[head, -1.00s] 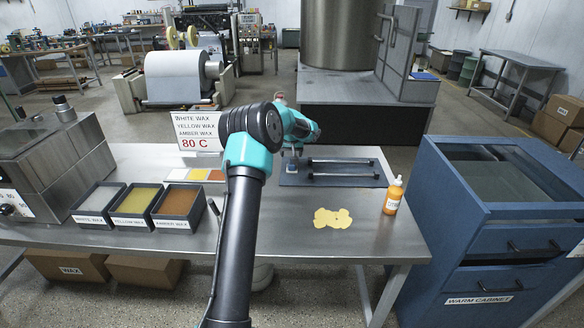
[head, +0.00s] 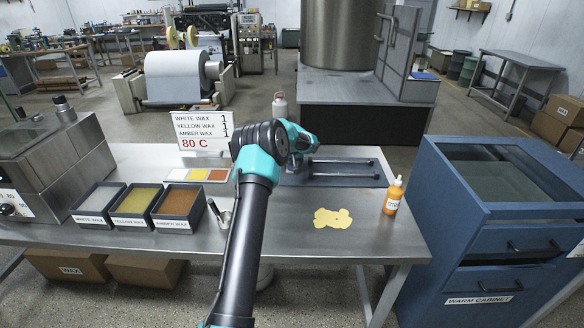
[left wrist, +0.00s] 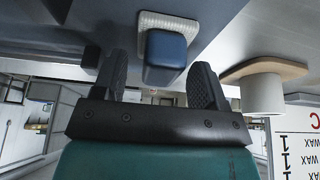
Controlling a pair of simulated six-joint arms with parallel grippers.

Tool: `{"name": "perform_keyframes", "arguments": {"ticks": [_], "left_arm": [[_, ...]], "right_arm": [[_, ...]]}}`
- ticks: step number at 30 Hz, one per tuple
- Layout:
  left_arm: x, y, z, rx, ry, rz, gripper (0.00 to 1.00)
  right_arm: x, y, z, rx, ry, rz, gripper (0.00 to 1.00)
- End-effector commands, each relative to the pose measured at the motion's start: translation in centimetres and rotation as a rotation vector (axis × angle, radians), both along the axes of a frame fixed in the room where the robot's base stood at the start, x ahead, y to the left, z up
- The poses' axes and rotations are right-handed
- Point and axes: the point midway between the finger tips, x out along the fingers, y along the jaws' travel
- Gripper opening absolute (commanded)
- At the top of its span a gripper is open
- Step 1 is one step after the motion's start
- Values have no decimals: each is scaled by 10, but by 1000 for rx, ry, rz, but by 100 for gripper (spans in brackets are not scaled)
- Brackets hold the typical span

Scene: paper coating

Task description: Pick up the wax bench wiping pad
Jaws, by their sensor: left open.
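The wiping pad (left wrist: 168,52) is a blue block on a white ribbed base, lying on the grey mat in the left wrist view. In the head view my left arm hides it. My left gripper (left wrist: 162,66) is open, with one finger on each side of the pad's blue block in the picture; I see no grip on it, and cannot tell whether the fingers touch it. In the head view this gripper (head: 294,164) is low over the mat's left end, its fingertips barely visible. My right gripper is not in view.
An orange bottle (head: 393,197) stands right of a yellow wax patch (head: 333,217). Wax trays (head: 178,203) stand left, beside a small metal tool (head: 223,216). The front-right bench is clear.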

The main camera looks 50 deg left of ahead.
Motion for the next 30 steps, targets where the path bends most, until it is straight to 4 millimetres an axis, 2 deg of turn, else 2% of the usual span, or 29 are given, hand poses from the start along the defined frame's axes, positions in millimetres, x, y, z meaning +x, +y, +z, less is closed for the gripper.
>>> {"name": "perform_keyframes", "arguments": {"ticks": [4, 17, 30], "left_arm": [[2, 3, -8, 0, -1, 1, 66], [2, 3, -7, 0, -1, 0, 66], [2, 3, -7, 0, -1, 0, 26]], "right_arm": [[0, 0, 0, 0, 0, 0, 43], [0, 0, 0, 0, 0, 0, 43], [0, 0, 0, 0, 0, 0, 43]]}}
